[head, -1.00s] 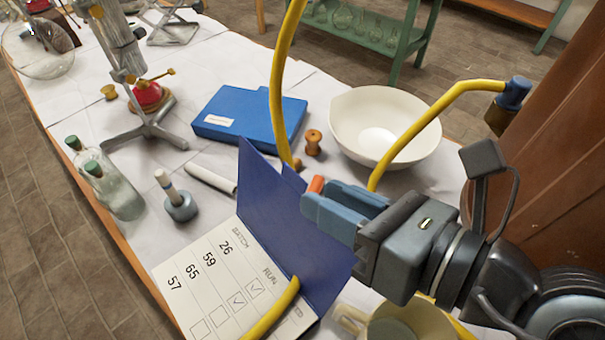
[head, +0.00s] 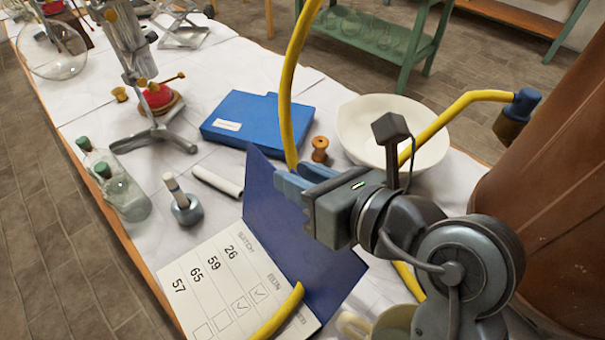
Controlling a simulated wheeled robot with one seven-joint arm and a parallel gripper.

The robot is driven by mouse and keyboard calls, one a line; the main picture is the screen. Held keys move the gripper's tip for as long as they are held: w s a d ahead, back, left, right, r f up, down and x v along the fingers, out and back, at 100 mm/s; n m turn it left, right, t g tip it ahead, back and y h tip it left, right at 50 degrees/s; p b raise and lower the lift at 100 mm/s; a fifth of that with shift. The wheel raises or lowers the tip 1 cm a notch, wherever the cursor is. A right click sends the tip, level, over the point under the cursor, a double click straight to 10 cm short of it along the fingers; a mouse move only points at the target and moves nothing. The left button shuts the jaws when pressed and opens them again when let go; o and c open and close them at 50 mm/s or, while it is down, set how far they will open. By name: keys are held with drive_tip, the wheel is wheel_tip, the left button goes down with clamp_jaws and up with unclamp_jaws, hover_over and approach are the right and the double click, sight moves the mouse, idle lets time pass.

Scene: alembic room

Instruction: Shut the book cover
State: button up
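The open book shows a white page (head: 228,285) with printed numbers and check boxes. Its dark blue cover (head: 310,262) stands raised, tilted up along the page's far right side. My gripper (head: 287,184) has blue fingers and is at the cover's upper right part, overlapping it in the picture. I cannot tell whether the fingers touch the cover or how far apart they are. The gripper and wrist hide part of the cover's right edge. A yellow tube (head: 283,314) crosses in front of the page's lower right corner.
A blue case (head: 255,115), wooden spool (head: 319,148) and cream bowl (head: 375,115) stand beyond the book. More yellow tube (head: 284,95) arches behind my gripper.

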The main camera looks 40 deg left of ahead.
clamp_jaws()
idle(1.4)
